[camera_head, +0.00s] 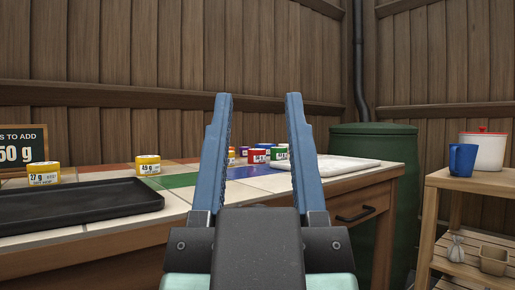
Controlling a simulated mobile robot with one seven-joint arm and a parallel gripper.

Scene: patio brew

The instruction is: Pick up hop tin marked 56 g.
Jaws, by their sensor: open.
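My gripper (259,98) is in the middle of the view. Its two blue fingers are apart, pointing up and away, with nothing between the tips. Beyond them, on the tiled table, stands a cluster of small tins, with a red tin (254,156) and a green tin (279,153) among them. Their labels are too small to read, and the fingers may hide some tins. A yellow tin (43,174) at the left reads 27 g. Another yellow tin (148,165) seems to read 45 or 49 g. I cannot read 56 g on any tin.
A black tray (80,203) lies at the table's front left. A sign (22,146) behind it is cut off. A white board (345,166) lies at the table's right. A green barrel (400,190) and a wooden shelf with a blue mug (463,160) and white pot (484,152) stand right.

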